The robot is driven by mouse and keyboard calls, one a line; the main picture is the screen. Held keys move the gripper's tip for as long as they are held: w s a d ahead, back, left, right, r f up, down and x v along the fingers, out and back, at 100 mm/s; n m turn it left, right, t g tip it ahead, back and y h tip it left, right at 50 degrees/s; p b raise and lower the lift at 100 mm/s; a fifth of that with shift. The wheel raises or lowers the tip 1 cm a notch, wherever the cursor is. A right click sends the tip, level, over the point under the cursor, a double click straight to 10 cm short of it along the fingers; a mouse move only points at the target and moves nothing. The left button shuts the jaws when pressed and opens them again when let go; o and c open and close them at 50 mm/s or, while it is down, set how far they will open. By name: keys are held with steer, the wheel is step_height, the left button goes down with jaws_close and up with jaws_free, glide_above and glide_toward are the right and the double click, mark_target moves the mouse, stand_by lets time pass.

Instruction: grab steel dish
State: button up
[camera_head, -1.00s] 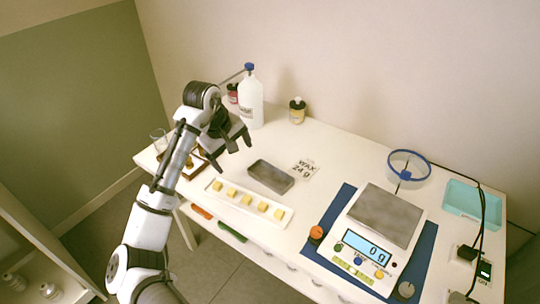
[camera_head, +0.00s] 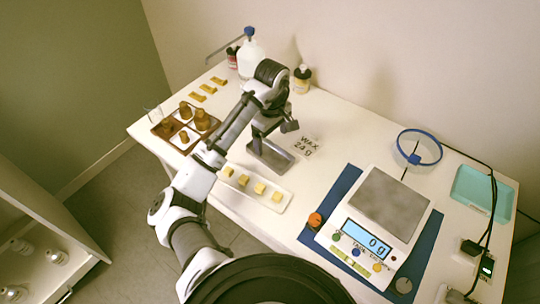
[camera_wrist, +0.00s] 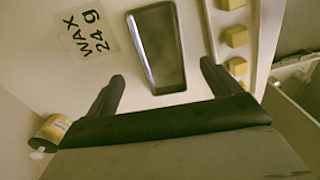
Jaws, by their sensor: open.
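The steel dish (camera_head: 270,154) is a shallow grey rectangular tray on the white table, partly hidden by my gripper in the head view. In the wrist view the dish (camera_wrist: 158,48) lies flat just beyond my fingertips, with its near end close to the gap between them. My gripper (camera_head: 273,132) is above the dish. Its two dark fingers (camera_wrist: 160,72) are open and apart, with nothing between them but a view of the dish and table.
A white strip tray (camera_head: 285,203) with several yellow cubes lies close beside the dish. A "WAX 24 g" card (camera_head: 308,145) lies on its other side. A scale (camera_head: 378,215) reading 0 g stands right. A wooden tray (camera_head: 167,134) with brown bottles is left.

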mark_target(271, 157)
steer(key=shift+s+f+p, duration=0.1)
steer(key=shift+f+p, duration=0.6)
steer(key=shift+f, duration=2.35)
steer(key=c, duration=1.1)
steer(key=shift+r, duration=0.15)
